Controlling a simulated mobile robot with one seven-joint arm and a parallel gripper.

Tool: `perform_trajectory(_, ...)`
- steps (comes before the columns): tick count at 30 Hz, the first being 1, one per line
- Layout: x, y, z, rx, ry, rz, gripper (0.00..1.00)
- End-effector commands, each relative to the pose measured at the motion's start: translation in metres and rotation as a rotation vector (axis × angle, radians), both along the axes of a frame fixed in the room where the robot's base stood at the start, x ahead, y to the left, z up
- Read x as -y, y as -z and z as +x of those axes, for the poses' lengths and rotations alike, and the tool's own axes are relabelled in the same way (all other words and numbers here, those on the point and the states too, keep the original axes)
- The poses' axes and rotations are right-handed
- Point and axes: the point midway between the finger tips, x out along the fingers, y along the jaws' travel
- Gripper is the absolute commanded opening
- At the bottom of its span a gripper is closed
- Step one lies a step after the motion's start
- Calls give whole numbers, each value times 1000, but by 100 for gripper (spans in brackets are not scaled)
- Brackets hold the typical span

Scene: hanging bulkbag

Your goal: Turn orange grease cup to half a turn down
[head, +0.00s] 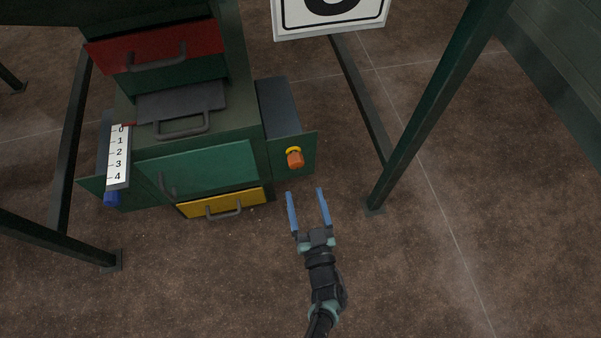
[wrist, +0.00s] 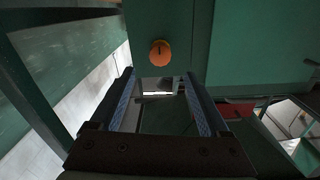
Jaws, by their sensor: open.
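The orange grease cup (head: 295,159) sticks out from the green side plate (head: 307,148) at the right of the machine, with a yellow ring behind it. In the wrist view the orange cup (wrist: 160,53) faces me, with a short dark line on its face. My gripper (head: 306,191) is open and empty, its two blue fingers pointing toward the plate. It is apart from the cup, a little below it in the head view. In the wrist view the cup shows above the gap between the fingers (wrist: 166,78).
A green post (head: 430,105) stands to the right. A yellow drawer (head: 222,203) and a green door (head: 200,168) with handles are left of the plate. A blue knob (head: 111,199) sits below a 0-to-4 scale (head: 119,157). The floor around my gripper is clear.

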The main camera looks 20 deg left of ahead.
Motion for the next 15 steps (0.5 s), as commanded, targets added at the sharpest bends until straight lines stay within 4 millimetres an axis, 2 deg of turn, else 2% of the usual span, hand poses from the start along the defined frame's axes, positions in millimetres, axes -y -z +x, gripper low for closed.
perform_trajectory(1,6,-2,-8,-4,4,1,79)
perform_trajectory(6,16,-1,-25,-2,1,1,79)
perform_trajectory(15,19,1,-30,0,-1,1,79)
